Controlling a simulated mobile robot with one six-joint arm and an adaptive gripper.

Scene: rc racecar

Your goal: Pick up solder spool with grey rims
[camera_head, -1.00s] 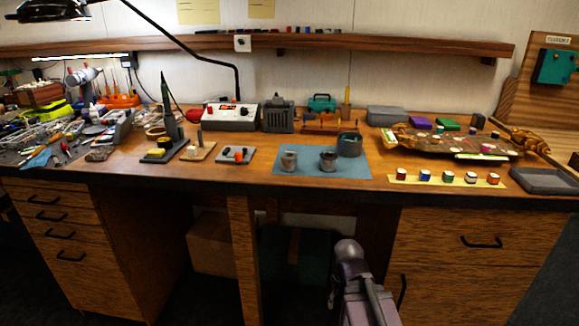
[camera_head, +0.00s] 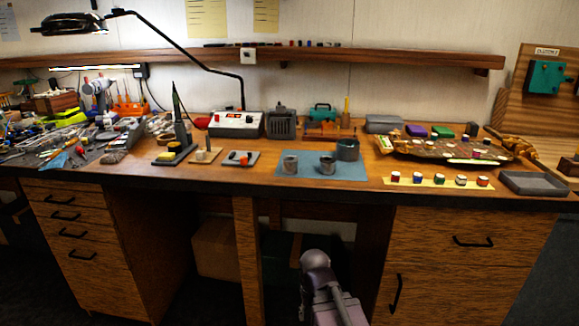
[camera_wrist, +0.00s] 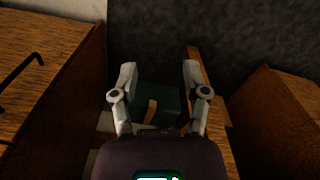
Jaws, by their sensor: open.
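Two small grey cylindrical things stand upright on a blue mat (camera_head: 300,174) on the bench: a left one (camera_head: 290,162) and a right one (camera_head: 327,165). They look like spools, but I cannot tell their rim colours apart at this size. My gripper (camera_wrist: 159,78) is open and empty in the wrist view, its two fingers spread over the dark space under the bench. No spool shows in the wrist view. In the head view my arm is below the bench front, well short of the mat.
A dark grey cup (camera_head: 347,150) stands at the mat's back right. Small paint pots (camera_head: 440,179) and a grey tray (camera_head: 533,184) are to the right. Soldering tools stand left. The bench front edge and drawers (camera_head: 450,258) border my arm. A green box (camera_wrist: 158,100) lies under the bench.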

